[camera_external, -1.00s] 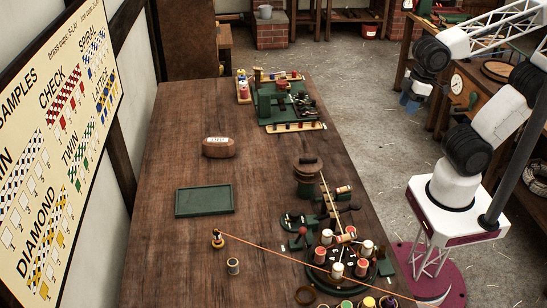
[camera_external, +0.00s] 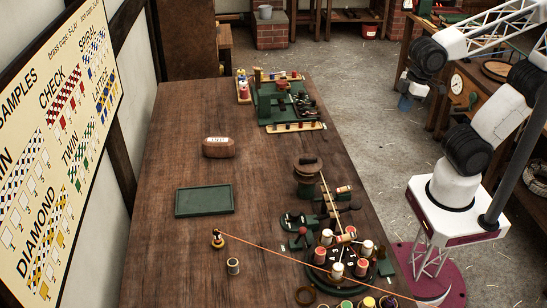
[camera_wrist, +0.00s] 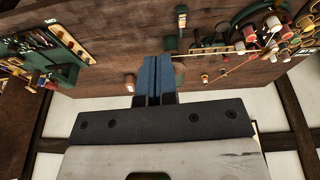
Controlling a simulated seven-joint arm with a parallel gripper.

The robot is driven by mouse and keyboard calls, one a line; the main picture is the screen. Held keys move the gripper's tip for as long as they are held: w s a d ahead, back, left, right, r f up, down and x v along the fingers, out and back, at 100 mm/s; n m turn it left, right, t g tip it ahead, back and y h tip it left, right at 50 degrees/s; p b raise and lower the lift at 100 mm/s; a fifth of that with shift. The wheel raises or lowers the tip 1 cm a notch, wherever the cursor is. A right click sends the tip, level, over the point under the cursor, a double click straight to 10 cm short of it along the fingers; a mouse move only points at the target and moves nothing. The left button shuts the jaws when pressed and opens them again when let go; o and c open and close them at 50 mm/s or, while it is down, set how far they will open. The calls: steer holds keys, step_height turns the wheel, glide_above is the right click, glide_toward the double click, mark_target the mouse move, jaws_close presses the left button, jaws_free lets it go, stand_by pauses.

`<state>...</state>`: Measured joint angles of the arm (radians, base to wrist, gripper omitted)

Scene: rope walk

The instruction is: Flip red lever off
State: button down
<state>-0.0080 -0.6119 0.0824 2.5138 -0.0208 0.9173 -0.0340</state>
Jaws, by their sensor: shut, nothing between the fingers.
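A lever with a round red knob (camera_external: 302,231) stands on a small green base (camera_external: 299,242) at the near right part of the table, just left of the round bobbin carrier (camera_external: 325,268). The lever leans only slightly, and which setting it is in is too small to tell. I cannot make the lever out surely in the wrist view. My gripper (camera_external: 404,103) is high above the floor, right of the table and well away from the lever. Its blue fingers also show in the wrist view (camera_wrist: 159,78), pressed together with nothing between them.
A larger green machine (camera_external: 272,100) stands at the table's far end. A brown block (camera_external: 219,148), a green tray (camera_external: 204,201) and a small spool with an orange cord (camera_external: 217,239) lie on the table. The cord runs right past the bobbins. The table's middle is mostly bare.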

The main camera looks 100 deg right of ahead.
steer(key=w+a+f+n, duration=0.2)
steer(key=w+a+n, duration=0.25)
steer(key=w, duration=0.55)
steer(key=n+t+y, duration=0.1)
steer(key=n+t, duration=0.1)
steer(key=n, duration=1.4)
glide_toward(300, 236)
steer(key=shift+s+d+r, duration=0.2)
steer(key=shift+s+r, duration=0.4)
steer(key=shift+s, duration=0.1)
steer(key=shift+s+d+r, duration=0.2)
steer(key=shift+s+r, duration=0.45)
steer(key=shift+s, duration=0.1)
steer(key=shift+s+d+r, duration=0.2)
steer(key=shift+s+r, duration=0.4)
steer(key=shift+s, duration=0.1)
steer(key=shift+f, duration=0.1)
steer(key=shift+x, duration=4.9)
